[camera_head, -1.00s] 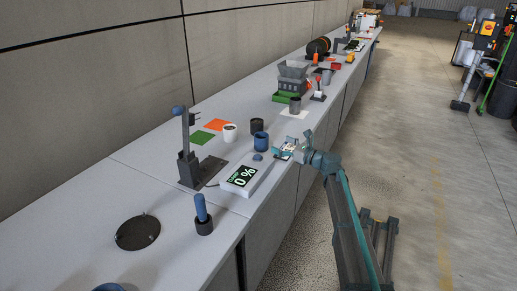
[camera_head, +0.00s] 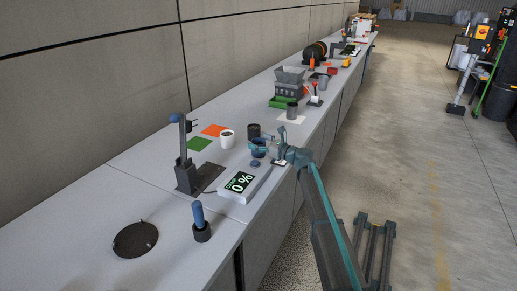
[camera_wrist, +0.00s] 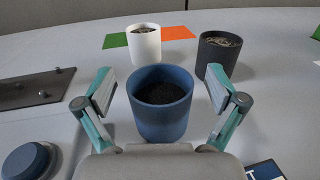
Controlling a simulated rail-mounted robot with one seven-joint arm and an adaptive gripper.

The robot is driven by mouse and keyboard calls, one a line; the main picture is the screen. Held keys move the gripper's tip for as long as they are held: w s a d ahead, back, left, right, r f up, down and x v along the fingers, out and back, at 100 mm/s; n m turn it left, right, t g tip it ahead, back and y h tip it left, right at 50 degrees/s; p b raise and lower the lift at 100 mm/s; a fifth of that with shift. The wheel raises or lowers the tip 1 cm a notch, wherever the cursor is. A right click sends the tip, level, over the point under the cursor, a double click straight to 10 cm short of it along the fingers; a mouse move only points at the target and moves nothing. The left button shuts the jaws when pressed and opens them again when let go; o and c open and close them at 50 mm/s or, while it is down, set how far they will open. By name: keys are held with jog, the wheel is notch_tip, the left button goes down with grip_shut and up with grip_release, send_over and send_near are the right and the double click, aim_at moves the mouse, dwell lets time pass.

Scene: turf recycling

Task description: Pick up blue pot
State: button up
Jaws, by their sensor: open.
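The blue pot (camera_wrist: 160,120) stands upright on the bench, with dark granular matter inside. In the wrist view it lies between the two fingers of my gripper (camera_wrist: 160,92), which is open, with a finger on either side and gaps visible to the pot. In the head view my gripper (camera_head: 270,147) is at the pot, low over the bench, and partly hides it; only some of the blue pot (camera_head: 258,151) shows there.
A white pot (camera_wrist: 144,44) and a dark grey pot (camera_wrist: 217,54) stand just behind the blue pot. Green and orange squares (camera_head: 214,130) lie farther back. A display reading 0 % (camera_head: 240,183) and a dark press stand (camera_head: 185,160) are nearby. A small blue knob (camera_wrist: 30,160) sits close by at left.

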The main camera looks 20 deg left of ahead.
jog(key=c, duration=1.3)
jog(key=shift+r, duration=0.1)
